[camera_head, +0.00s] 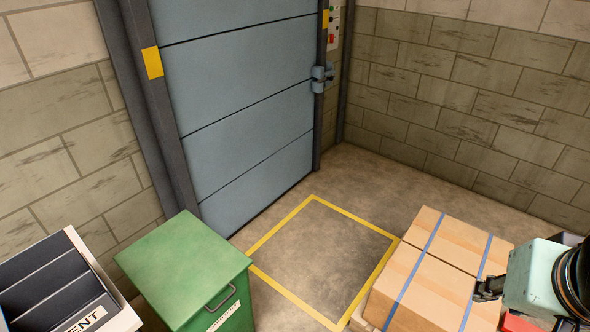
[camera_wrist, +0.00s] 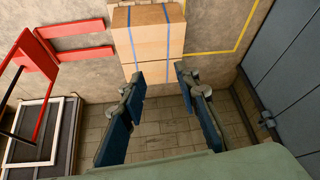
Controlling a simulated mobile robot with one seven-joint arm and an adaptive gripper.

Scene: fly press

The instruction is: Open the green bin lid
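The green bin (camera_head: 185,265) stands at the lower left of the head view, in front of the blue shutter door. Its flat green lid (camera_head: 182,252) lies shut on top. A grey bar handle (camera_head: 221,297) shows on the front near the lid's edge, above a white label. My gripper (camera_head: 485,289) is at the right edge of the head view, over the strapped cartons and far from the bin. In the wrist view its two fingers (camera_wrist: 161,85) are spread apart with nothing between them. The bin is not recognisable in the wrist view.
Strapped cartons (camera_head: 450,267) stand at the lower right, and also show in the wrist view (camera_wrist: 148,38). A yellow-outlined floor square (camera_head: 320,262) lies empty between bin and cartons. A dark compartment rack (camera_head: 50,282) stands left of the bin. Red forks (camera_wrist: 75,28) show in the wrist view.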

